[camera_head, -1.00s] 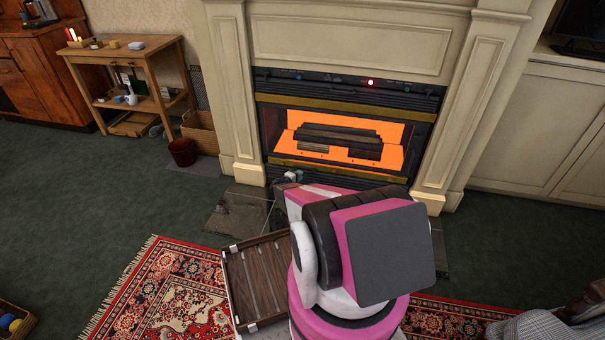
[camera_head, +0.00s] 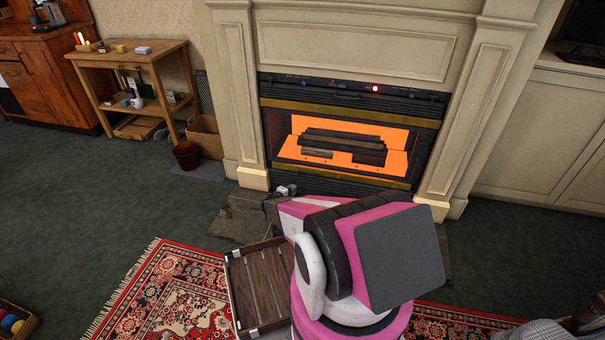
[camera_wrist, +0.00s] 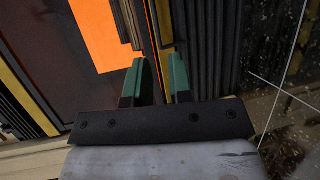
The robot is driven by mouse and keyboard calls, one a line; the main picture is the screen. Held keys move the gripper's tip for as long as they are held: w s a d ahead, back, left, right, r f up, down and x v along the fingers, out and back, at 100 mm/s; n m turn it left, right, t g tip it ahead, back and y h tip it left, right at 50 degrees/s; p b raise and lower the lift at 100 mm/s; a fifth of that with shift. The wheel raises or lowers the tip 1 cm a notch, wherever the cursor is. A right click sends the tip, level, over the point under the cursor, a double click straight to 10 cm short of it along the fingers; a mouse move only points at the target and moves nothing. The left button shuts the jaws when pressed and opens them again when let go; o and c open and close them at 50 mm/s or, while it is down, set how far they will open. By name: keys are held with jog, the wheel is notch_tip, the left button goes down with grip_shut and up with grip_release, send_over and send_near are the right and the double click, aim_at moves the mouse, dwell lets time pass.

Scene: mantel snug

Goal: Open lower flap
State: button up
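The fireplace's lower flap (camera_head: 345,187) is a dark louvred panel below the glowing firebox, under a lower brass strip (camera_head: 350,175). It appears shut, though my arm hides part of its front. In the wrist view, turned on its side, dark louvres (camera_wrist: 207,45) lie right of a narrow brass strip (camera_wrist: 164,20). My gripper (camera_wrist: 158,62) has two green fingers with a narrow, empty-looking gap between them. The strip runs towards this gap; contact cannot be told.
A slatted wooden tray-like object (camera_head: 260,285) lies left of my arm, by the red patterned rug (camera_head: 185,300). Stone hearth slabs (camera_head: 238,217) lie before the fireplace. A wooden side table (camera_head: 130,60), basket (camera_head: 206,140) and dark red pot (camera_head: 187,155) stand left.

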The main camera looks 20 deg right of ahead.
jog(key=shift+r, duration=0.1)
jog(key=s+r+m+g+y, duration=0.1)
jog(key=s+r+m+g, duration=0.2)
jog(key=s+r, duration=0.35)
jog(key=s+r+m+g+y, duration=0.2)
jog(key=s+r+m+g, duration=0.15)
jog(key=r, duration=0.55)
jog(key=s+a+r+g+y, duration=0.2)
jog(key=s+a+r+y, duration=0.8)
jog(key=s+a+r, duration=0.45)
jog(key=w+d+f+t+h, duration=0.1)
jog(key=w+d+f+h, duration=0.8)
jog(key=w+d+f, duration=0.55)
jog(key=w+d+f+n+t+h, duration=0.2)
jog(key=w+f+n+t+h, duration=0.4)
jog(key=w+f, duration=0.85)
jog(key=w+d+f+t+y, duration=0.1)
jog(key=w+d+f+y, duration=0.1)
jog(key=d, duration=0.7)
jog(key=shift+w+d+f, duration=0.15)
jog(key=shift+w+f, duration=0.5)
jog(key=shift+w, duration=0.55)
